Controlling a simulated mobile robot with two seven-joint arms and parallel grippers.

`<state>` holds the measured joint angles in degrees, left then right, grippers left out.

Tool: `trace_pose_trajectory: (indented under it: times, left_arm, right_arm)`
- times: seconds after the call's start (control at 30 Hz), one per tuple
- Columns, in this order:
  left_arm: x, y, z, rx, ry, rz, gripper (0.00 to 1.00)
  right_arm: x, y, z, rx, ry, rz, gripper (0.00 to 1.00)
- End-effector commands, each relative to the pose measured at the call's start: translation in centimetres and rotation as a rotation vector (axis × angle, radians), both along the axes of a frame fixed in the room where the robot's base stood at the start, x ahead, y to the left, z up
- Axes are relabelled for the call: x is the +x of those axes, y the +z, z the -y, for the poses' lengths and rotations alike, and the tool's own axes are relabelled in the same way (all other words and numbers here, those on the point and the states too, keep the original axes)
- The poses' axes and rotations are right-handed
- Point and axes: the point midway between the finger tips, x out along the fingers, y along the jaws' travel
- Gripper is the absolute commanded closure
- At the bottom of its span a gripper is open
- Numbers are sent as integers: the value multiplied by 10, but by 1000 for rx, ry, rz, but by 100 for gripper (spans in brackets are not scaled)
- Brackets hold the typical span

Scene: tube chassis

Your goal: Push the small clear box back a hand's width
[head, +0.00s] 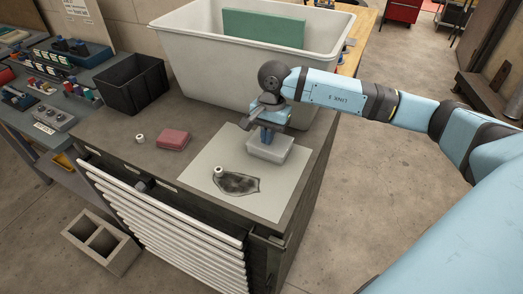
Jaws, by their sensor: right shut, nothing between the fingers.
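The small clear box (274,149) sits on a pale sheet on top of the drawer cabinet, toward its right side. My right gripper (267,137) reaches in from the right and points down at the box. Its fingers are shut with nothing between them. The fingertips overlap the near upper part of the box in the head view; whether they touch it, I cannot tell. My left gripper is not in view.
A large white bin (196,66) with a green panel (262,28) stands behind the box, and a black crate (132,84) is at its left. A red block (172,139), a small white roll (140,139) and a dark flat patch (240,184) with another roll lie nearby.

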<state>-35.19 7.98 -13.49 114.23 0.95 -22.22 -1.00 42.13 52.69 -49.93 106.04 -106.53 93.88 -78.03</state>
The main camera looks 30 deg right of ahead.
Motion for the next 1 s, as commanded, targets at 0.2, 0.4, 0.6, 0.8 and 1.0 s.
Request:
trace_pose_trajectory:
  times: [0.2, 0.4, 0.6, 0.8, 1.0]
  left_arm:
    - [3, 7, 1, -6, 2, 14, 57]
    - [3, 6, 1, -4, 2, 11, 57]
    - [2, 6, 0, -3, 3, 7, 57]
    - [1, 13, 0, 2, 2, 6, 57]
    - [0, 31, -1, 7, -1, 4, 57]
  right_arm:
    - [-2, -9, 3, -10, -5, -15, 100]
    - [-2, -4, 3, -10, -5, -14, 100]
    - [-2, 8, 2, -7, -5, -11, 100]
    - [-1, 32, 1, -5, -3, -5, 100]
    - [-1, 81, 1, -6, -3, -3, 100]
